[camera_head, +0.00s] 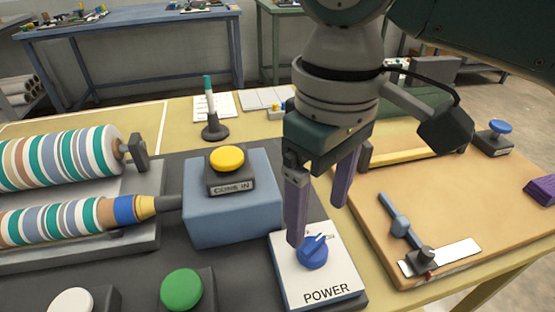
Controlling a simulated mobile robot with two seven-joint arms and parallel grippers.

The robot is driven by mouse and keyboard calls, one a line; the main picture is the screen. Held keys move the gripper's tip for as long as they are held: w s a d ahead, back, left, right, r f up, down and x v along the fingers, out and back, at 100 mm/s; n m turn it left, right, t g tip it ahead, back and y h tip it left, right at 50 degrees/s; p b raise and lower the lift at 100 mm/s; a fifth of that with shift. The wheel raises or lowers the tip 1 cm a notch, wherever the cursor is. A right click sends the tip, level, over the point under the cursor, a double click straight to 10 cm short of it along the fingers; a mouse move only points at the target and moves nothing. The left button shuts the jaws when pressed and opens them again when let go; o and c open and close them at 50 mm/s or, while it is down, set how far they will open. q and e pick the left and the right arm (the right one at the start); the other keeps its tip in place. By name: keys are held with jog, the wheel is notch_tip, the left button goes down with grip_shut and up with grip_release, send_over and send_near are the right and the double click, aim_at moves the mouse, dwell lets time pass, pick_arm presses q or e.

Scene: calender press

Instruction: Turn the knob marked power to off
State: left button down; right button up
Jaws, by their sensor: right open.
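The power knob (313,252) is a blue round knob with a white pointer line on a white plate (319,279) marked POWER. The pointer aims up and to the right, toward small lettering that is partly hidden. My right gripper (318,222) comes down from the top right with its purple fingers spread apart and empty. Its left fingertip is beside the knob's upper left in the picture; I cannot tell whether it touches. Its right finger is farther back, to the upper right of the knob. My left gripper is not in view.
A yellow button (227,159) marked CONE IN sits on a blue box (233,205) left of the gripper. A green button (182,290) and a white button (72,302) are at the front. Striped rollers (62,157) lie left. A wooden board (470,195) with a lever is right.

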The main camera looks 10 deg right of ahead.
aim_at(314, 243)
notch_tip(314, 243, down, 6)
jog(key=shift+f+b, duration=0.1)
jog(key=shift+b, duration=0.5)
grip_shut()
